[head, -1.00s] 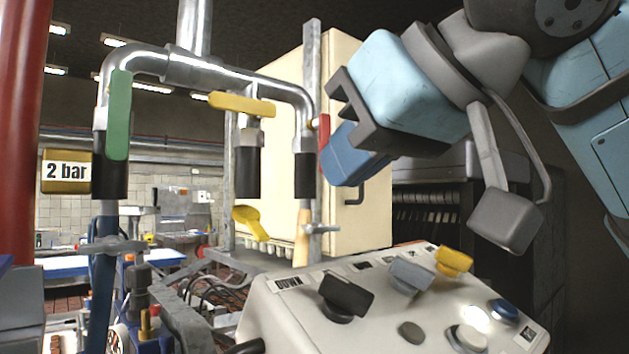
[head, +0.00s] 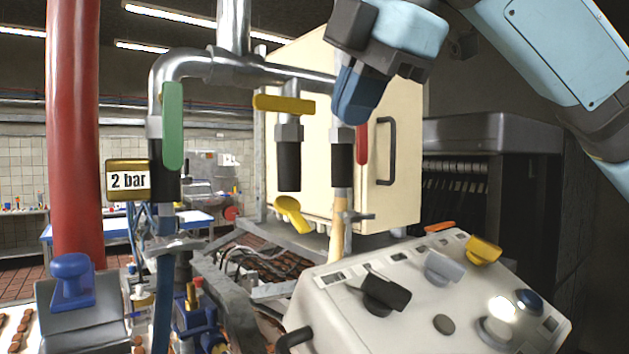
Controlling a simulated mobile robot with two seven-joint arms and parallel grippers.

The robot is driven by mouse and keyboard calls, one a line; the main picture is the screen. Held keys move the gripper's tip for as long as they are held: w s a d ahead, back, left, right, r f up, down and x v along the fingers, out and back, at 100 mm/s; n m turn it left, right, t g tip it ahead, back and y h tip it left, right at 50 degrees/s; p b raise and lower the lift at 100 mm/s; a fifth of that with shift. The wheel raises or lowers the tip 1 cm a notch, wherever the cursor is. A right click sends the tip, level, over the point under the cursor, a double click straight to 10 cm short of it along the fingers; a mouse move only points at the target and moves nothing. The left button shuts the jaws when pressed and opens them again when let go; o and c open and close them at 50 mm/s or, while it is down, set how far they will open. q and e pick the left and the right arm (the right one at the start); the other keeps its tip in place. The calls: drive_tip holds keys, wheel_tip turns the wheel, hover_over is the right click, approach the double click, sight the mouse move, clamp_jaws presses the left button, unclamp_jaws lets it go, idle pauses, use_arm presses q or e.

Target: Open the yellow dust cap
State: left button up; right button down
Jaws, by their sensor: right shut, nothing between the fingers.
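A yellow piece that looks like the dust cap (head: 291,214) hangs tilted just below the black lower end of the middle pipe (head: 289,166). I cannot tell how it is attached. A yellow valve lever (head: 283,103) sits higher on the same pipe. My right gripper (head: 354,112) comes in from the upper right with its blue fingers together and empty, pointing down. It is above and to the right of the yellow cap, in front of the cream cabinet, and covers part of the right pipe. My left gripper is out of view.
A green lever (head: 172,126) and a red lever (head: 362,144) flank the middle pipe. A control panel (head: 345,305) with knobs, one yellow, stands below right. A cream cabinet (head: 400,190) is behind. A thick red pipe (head: 74,130) stands at left.

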sight(306, 229)
drive_tip(key=p+x, duration=0.2)
drive_tip(key=x, duration=1.1)
drive_tip(key=shift+w+f, duration=0.15)
drive_tip(key=shift+f, duration=0.15)
drive_tip(key=shift+a, duration=0.1)
wheel_tip(306, 229, down, 2)
drive_tip(key=shift+w+a+f+t+y+b, duration=0.15)
drive_tip(key=shift+t+y+b, duration=0.45)
drive_tip(key=shift+t+b, duration=0.45)
drive_tip(key=shift+w+f+y+b, duration=0.1)
drive_tip(key=shift+y+b, duration=0.2)
drive_tip(key=shift+b, duration=0.1)
drive_tip(key=shift+w+t+p, duration=0.15)
drive_tip(key=shift+t+p, duration=0.2)
drive_tip(key=shift+p, duration=0.15)
drive_tip(key=shift+w+a, duration=0.1)
drive_tip(key=shift+a+f, duration=0.1)
